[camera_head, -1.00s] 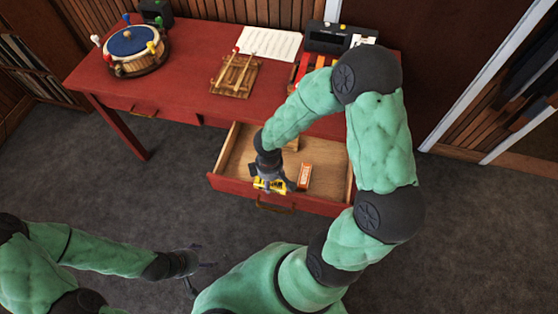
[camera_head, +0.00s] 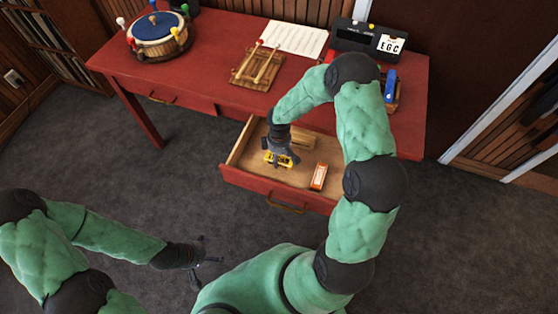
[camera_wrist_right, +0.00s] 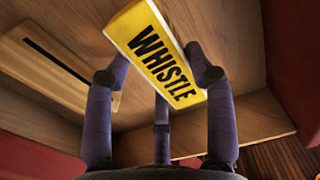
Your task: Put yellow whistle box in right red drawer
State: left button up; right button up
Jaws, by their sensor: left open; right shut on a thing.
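The yellow whistle box (camera_wrist_right: 160,52) is held in my right gripper, with the word WHISTLE facing the wrist camera. In the head view the whistle box (camera_head: 276,159) is over the inside of the open right red drawer (camera_head: 262,192). I cannot tell whether it touches the drawer floor. My right gripper (camera_head: 281,158) is shut on it, and its fingers (camera_wrist_right: 160,85) lie around the box in the right wrist view. My left gripper (camera_head: 204,264) is open and empty, low over the dark floor, apart from the drawer.
An orange box (camera_head: 318,177) lies in the drawer, right of the whistle box. A wooden piece (camera_head: 301,141) is farther back. On the red table (camera_head: 205,72) stand a blue-topped drum (camera_head: 158,28), a wooden rack (camera_head: 257,68), sheet music (camera_head: 294,38) and a black device (camera_head: 367,40).

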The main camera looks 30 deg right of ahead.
aim_at(279, 160)
jog(key=shift+f+b, duration=0.75)
jog(key=shift+f, duration=0.85)
jog(key=shift+f, duration=0.15)
jog(key=o, duration=0.9)
notch_tip(279, 160, up, 12)
jog(key=p, duration=0.4)
